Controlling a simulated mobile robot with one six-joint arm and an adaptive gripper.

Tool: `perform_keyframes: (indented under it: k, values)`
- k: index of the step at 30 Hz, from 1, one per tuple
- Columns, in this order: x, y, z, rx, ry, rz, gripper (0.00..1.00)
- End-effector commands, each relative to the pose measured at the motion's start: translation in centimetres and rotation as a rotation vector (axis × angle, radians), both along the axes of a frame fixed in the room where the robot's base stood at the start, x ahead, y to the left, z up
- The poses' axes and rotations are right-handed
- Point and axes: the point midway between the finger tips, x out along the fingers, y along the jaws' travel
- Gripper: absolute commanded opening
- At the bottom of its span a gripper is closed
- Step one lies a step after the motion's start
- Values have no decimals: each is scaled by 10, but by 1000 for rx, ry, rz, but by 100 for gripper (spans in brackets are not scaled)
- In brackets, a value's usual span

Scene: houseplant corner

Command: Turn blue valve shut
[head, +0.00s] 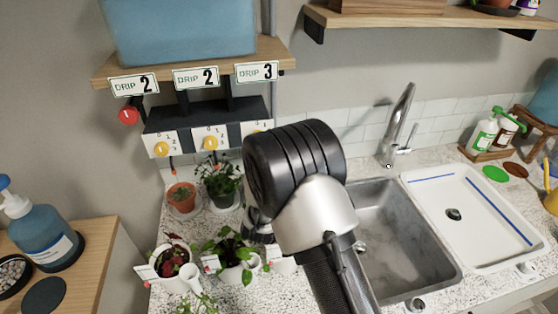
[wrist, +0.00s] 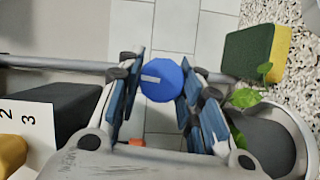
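The blue valve (wrist: 162,80) is a round, faceted knob seen face-on in the wrist view. A short white mark on its face lies nearly level in the picture. My gripper (wrist: 163,64) has one dark blue-grey finger pad on each side of the valve, and no clear gap shows between pads and knob. It looks shut on the valve. In the head view my wrist and arm hide the blue valve and my fingers.
The shelf above holds a blue tank (head: 180,30). A red valve (head: 128,115) and yellow valves (head: 211,143) are at left. Potted plants (head: 235,250) crowd the counter below; the sink (head: 400,235) is at right. A green-yellow sponge (wrist: 255,52) shows in the wrist view.

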Motion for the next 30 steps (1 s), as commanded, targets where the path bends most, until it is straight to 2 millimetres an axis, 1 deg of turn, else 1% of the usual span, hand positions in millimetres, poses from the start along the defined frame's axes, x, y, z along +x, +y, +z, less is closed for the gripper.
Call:
perform_keyframes:
  k: [1, 9, 20, 23, 25, 30]
  values:
    - [0, 0, 1, 1, -1, 1, 38]
    - [0, 0, 0, 1, 0, 0, 55]
    - [0, 0, 0, 22, 5, -1, 55]
    - [0, 0, 2, 90, 17, -1, 55]
    - [0, -1, 3, 166, 33, -1, 55]
    - [0, -2, 3, 413, 82, -2, 55]
